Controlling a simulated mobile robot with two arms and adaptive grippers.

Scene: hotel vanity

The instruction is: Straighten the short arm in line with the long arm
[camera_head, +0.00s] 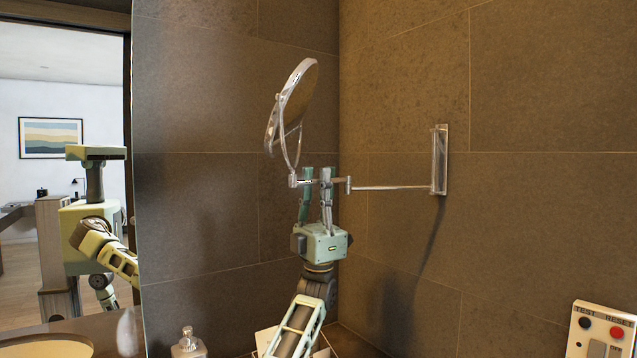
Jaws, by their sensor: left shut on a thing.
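A round chrome vanity mirror (295,95) hangs on a folding wall mount, tilted, in the upper middle of the head view. The long arm (395,187) runs left from the wall bracket (439,160) to a joint (348,185). The short arm (340,182) continues left from that joint to the mirror's yoke. In the picture the two arms look nearly in line; any angle in depth is hard to tell. My left gripper (317,178) points up from below and is shut on the short arm, between the joint and the yoke. My right gripper is not in view.
A soap dispenser (187,346) and a white tray (265,340) are on the counter below. A basin (50,347) is at lower left. A TEST/RESET panel (603,330) is at lower right. Brown tiled walls stand behind the mirror.

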